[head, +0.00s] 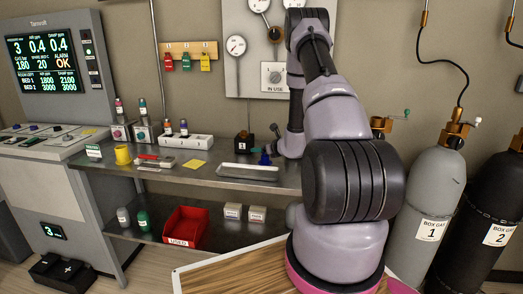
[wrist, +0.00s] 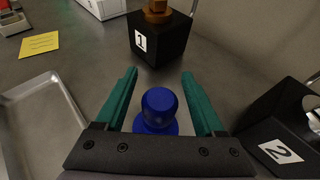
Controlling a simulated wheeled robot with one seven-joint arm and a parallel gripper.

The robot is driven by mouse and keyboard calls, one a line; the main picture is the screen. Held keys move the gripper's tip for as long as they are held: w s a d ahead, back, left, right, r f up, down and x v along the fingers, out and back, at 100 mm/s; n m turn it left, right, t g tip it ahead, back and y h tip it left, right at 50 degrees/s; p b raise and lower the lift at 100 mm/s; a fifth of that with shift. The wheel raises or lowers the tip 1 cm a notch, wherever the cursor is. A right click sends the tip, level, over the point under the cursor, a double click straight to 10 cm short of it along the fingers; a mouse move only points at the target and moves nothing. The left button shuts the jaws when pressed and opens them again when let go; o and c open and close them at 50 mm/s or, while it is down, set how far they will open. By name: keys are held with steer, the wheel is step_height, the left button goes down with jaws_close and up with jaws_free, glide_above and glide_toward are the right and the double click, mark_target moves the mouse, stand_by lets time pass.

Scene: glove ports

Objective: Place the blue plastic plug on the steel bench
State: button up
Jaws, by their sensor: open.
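The blue plastic plug (wrist: 159,108) stands upright on the steel bench (wrist: 95,68) in the wrist view. It sits between the two teal fingers of my gripper (wrist: 159,88), with a gap visible on each side. The gripper is open and low over the bench. In the head view the plug (head: 264,159) shows as a small blue shape on the steel bench (head: 205,176), beside my gripper (head: 270,152). The plug's lower front is partly hidden by the gripper body in the wrist view.
A black block labelled 1 (wrist: 160,42) stands just beyond the fingertips. A black block labelled 2 (wrist: 285,125) is close on the right. A metal tray (wrist: 45,120) lies on the left, with a yellow note (wrist: 39,44) behind it. A red bin (head: 186,227) is on the lower shelf.

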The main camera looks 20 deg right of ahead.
steer(key=v, duration=1.2)
steer(key=a+r+n+g+y, duration=0.1)
steer(key=a+r+n+y, duration=0.35)
steer(key=a+r, duration=0.5)
steer(key=s+a+r+n+g+y, duration=0.3)
steer(key=s+a+r+n+g, duration=0.4)
steer(key=s+a+r+n, duration=0.75)
steer(key=s+d+r+n+t+h, duration=0.1)
steer(key=s+d+r+n+h, duration=0.1)
steer(key=s+r+n+h, duration=0.2)
steer(key=s+d+r+n+t+h, duration=0.1)
steer(key=s+d+r+n+h, duration=0.2)
steer(key=s+n, duration=0.3)
steer(key=s+r+h, duration=0.1)
steer(key=s, duration=0.2)
steer(key=shift+s+n, duration=0.25)
steer(key=shift+n, duration=0.05)
steer(key=shift+r, duration=0.1)
